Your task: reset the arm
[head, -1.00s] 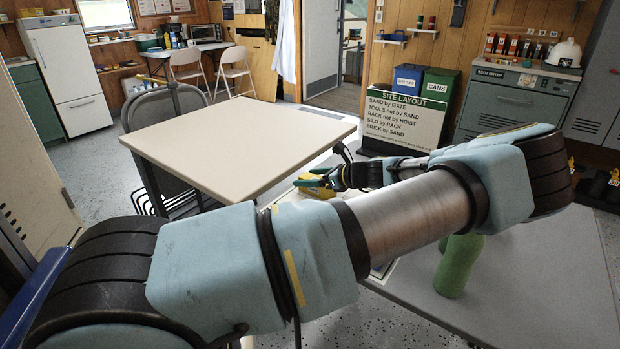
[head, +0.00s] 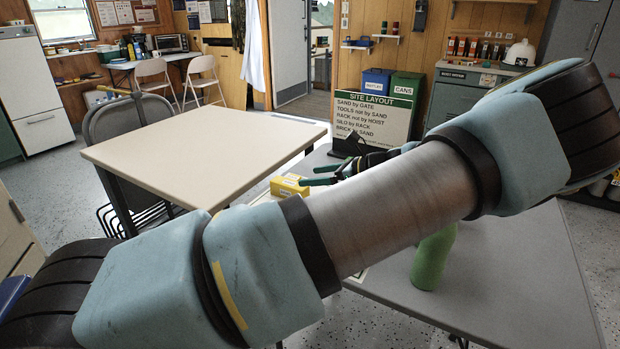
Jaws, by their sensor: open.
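My arm crosses the head view from lower left to upper right, and its far end bends back toward the middle. My gripper (head: 318,175) shows beyond the arm, with two green fingers apart and nothing seen between them. It is close to a small yellow box (head: 290,185) at the far left part of the grey table (head: 520,270). I cannot tell whether the fingers touch the box. My arm hides part of the grey table.
A green cylinder (head: 432,258) stands upright on the grey table, partly behind my arm. A cream-topped table (head: 205,140) is at left, with a dark chair (head: 128,120) beside it. The site layout board (head: 372,115) stands behind. Speckled floor (head: 50,180) is open at left.

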